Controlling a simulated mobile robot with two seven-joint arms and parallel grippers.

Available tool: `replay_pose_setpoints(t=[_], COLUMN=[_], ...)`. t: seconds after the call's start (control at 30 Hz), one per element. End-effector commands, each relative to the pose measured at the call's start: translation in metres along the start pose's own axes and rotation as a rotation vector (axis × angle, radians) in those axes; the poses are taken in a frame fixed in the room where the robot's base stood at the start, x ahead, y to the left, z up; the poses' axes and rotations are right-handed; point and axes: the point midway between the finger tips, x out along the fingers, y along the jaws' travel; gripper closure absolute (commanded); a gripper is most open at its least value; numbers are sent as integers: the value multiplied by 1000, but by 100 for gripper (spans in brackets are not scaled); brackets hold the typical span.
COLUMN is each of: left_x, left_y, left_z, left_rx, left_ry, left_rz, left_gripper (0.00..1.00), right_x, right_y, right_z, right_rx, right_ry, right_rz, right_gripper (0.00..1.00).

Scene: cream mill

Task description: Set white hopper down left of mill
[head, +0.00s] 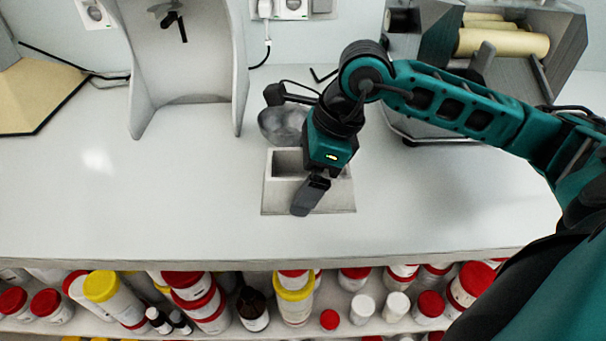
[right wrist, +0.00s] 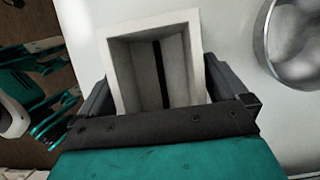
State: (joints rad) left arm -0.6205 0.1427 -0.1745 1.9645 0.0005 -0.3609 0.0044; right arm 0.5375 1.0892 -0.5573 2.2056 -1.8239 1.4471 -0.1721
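The white hopper (head: 338,192) is an open-topped rectangular box with a wider base, at the middle of the counter, left of the mill. The mill (head: 555,45), a grey machine with cream rollers, stands at the back right. My right gripper (head: 312,190) reaches down over the hopper, one finger in front of its near wall. In the right wrist view the hopper (right wrist: 125,72) sits between the two fingers (right wrist: 160,90), which lie close against opposite walls. The hopper looks upright and at counter level; its underside contact is hidden. My left gripper is not in view.
A metal bowl (head: 283,125) stands just behind the hopper, also in the right wrist view (right wrist: 298,45). A grey stand (head: 185,60) is at the back left. The counter (head: 120,185) is clear left of the hopper. Jars fill the shelf below its front edge.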

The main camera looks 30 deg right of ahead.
Motion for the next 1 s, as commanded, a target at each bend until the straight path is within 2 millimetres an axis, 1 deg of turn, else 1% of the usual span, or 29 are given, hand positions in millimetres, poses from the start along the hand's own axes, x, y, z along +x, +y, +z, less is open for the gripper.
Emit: replay_pose_setpoints(t=[0.17,0.3,0.37,0.53,0.7,0.83,0.9,1.0], left_x=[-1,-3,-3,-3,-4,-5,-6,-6], left_y=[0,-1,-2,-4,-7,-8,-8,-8], left_z=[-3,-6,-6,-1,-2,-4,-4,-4], left_rx=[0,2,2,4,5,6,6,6], left_ry=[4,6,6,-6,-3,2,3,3], left_rz=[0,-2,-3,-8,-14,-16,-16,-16], left_gripper=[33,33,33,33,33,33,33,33], right_x=[-1,-8,-17,-54,-90,-110,-117,-122], right_y=[0,-1,-1,-2,-1,-1,-1,0], right_z=[0,2,1,1,1,1,2,1], right_rx=[0,0,0,0,0,1,0,0], right_ry=[0,0,0,1,0,1,-1,1], right_rz=[0,-2,-4,-7,-5,-3,-3,-1], right_gripper=[0,0,0,0,0,0,0,0])
